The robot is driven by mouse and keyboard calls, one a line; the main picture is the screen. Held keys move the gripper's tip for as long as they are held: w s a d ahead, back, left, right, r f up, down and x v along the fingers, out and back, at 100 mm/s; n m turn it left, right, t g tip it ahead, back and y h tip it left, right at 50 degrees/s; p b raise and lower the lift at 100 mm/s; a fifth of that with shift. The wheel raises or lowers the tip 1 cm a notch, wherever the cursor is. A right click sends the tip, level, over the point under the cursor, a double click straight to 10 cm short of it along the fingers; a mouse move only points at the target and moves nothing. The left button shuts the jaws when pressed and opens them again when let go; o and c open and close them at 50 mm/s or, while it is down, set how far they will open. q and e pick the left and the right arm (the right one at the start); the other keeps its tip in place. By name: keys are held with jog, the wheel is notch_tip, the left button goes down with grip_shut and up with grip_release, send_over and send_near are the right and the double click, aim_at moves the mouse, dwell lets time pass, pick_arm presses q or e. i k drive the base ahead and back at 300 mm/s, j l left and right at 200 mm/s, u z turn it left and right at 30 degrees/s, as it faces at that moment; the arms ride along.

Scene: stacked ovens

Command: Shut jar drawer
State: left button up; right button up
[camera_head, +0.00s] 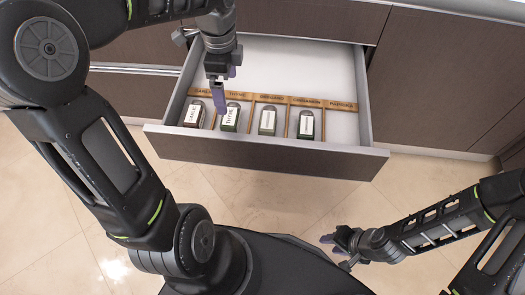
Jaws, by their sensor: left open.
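The jar drawer (262,157) is pulled well out from the dark brown cabinet, its front panel facing me. Inside, a wooden divider (290,99) with labels forms compartments. Several small labelled jars stand in them, among them the garlic jar (194,114), the thyme jar (230,118), a third jar (267,121) and a fourth jar (306,125). My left gripper (219,103) is open and points down over the drawer, overlapping the view of the thyme jar; I cannot tell whether it touches. My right gripper (335,250) is low at the right, away from the drawer, apparently empty with fingers apart.
Closed dark cabinet fronts (440,75) stand to the right of the drawer, and more cabinet fronts lie to the left. The beige tiled floor (270,200) in front of the drawer is clear. The back of the drawer, behind the divider, is empty where visible.

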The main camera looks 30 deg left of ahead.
aim_at(326, 79)
jog(key=k+l+u, duration=0.2)
jog(key=u, duration=0.2)
jog(key=k+l+u, duration=0.1)
jog(key=k+u, duration=0.25)
jog(key=i, duration=0.1)
